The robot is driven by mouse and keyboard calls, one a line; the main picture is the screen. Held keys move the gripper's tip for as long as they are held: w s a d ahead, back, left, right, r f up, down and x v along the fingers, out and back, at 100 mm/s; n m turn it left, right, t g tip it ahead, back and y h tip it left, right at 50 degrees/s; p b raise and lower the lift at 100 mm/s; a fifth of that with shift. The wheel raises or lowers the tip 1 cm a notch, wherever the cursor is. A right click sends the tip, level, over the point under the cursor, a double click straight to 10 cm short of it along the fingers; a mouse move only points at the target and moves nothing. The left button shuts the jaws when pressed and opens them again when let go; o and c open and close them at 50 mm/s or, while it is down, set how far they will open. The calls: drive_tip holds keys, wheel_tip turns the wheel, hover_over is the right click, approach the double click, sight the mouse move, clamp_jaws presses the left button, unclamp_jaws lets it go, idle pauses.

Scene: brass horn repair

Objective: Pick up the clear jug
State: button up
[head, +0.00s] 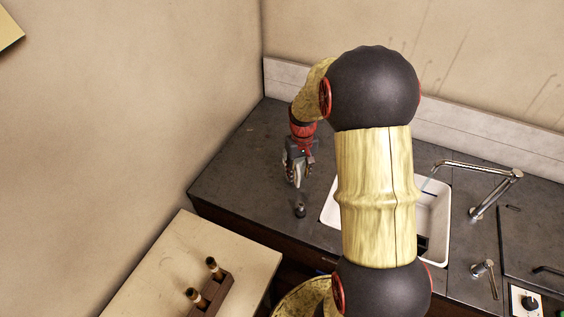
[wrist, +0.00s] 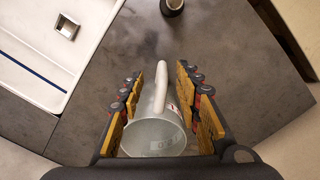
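The clear jug (wrist: 152,137) shows in the wrist view between the fingers of my gripper (wrist: 158,82), its round mouth towards the camera. Its pale handle (wrist: 161,88) runs up between the two padded fingers, with a gap on each side. The fingers are apart, and I see no clear grip on the jug. In the head view my gripper (head: 298,162) points down over the dark counter, left of the sink. A pale shape at its fingers may be the jug, but it is too small to tell.
A small dark pot (head: 300,211) stands on the counter (head: 240,170) just in front of my gripper; it also shows in the wrist view (wrist: 172,6). The white sink (head: 437,205) with a tap (head: 480,172) lies to the right. A wooden holder (head: 212,294) sits on the pale table.

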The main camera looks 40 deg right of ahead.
sight(298, 186)
drive_tip(key=f, duration=0.4)
drive_tip(key=f+b, duration=0.1)
drive_tip(key=f, duration=0.2)
drive_tip(key=shift+s+a+f, duration=0.15)
drive_tip(key=shift+a+f, duration=0.05)
drive_tip(key=shift+f, duration=0.2)
drive_tip(key=c, duration=0.3)
clamp_jaws()
